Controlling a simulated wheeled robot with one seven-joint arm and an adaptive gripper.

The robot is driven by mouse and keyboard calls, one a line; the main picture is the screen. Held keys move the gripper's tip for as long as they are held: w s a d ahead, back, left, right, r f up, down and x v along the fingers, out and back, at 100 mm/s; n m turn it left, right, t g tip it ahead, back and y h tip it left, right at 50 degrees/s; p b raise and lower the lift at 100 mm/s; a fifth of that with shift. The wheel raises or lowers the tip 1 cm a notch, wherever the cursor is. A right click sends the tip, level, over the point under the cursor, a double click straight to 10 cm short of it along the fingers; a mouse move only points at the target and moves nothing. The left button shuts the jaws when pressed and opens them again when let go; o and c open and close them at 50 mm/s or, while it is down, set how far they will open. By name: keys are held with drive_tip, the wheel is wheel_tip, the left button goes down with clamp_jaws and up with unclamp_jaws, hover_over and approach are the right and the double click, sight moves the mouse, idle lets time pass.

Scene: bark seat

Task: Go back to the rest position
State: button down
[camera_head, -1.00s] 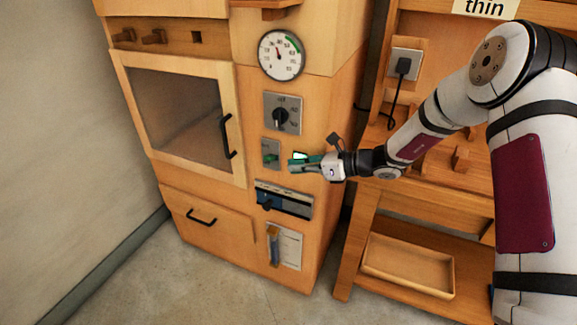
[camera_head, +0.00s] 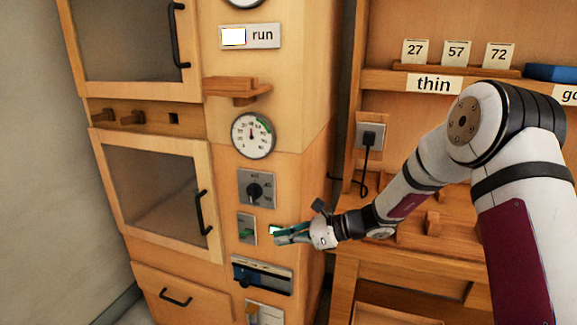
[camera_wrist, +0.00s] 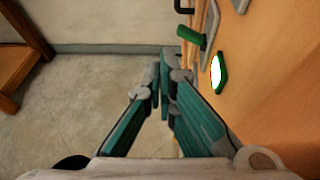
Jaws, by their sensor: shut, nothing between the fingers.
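My gripper (camera_head: 277,237) is at the front of the wooden cabinet (camera_head: 300,180), beside a small plate with a green switch (camera_head: 246,230) and a lit green-edged lamp (camera_head: 273,230). In the wrist view my gripper (camera_wrist: 162,70) has its teal fingers drawn together at the tips with nothing between them. The lamp (camera_wrist: 217,72) and the green switch handle (camera_wrist: 189,34) are to the right of the fingers there, apart from them.
A dial gauge (camera_head: 252,135), a rotary knob (camera_head: 255,189) and a slider panel (camera_head: 262,275) are on the cabinet. Doors with black handles (camera_head: 202,213) are at left. A wooden shelf unit (camera_head: 400,130) stands at right. Open floor (camera_wrist: 80,110) lies below.

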drive_tip(key=s+d+r+n+g+h, duration=0.25)
drive_tip(key=s+r+n, duration=0.4)
drive_tip(key=s, duration=0.45)
drive_tip(key=s+d+r+n+g+h, duration=0.1)
drive_tip(key=s+d+r+n+h, duration=0.2)
drive_tip(key=s+r+n, duration=0.6)
drive_tip(key=s+d+n+t+h, duration=0.1)
drive_tip(key=s+d+n+h, duration=0.25)
drive_tip(key=s+d, duration=0.65)
drive_tip(key=s+d+n+t+h, duration=0.15)
drive_tip(key=s+d+h, duration=0.35)
drive_tip(key=s, duration=0.9)
wheel_tip(320, 180, up, 16)
drive_tip(key=t+p, duration=0.2)
drive_tip(key=p, duration=1.3)
drive_tip(key=shift+w+r+y, duration=0.15)
drive_tip(key=shift+w+y, duration=0.15)
drive_tip(key=shift+w, duration=0.05)
drive_tip(key=shift+d+n, duration=0.1)
drive_tip(key=shift+n, duration=0.15)
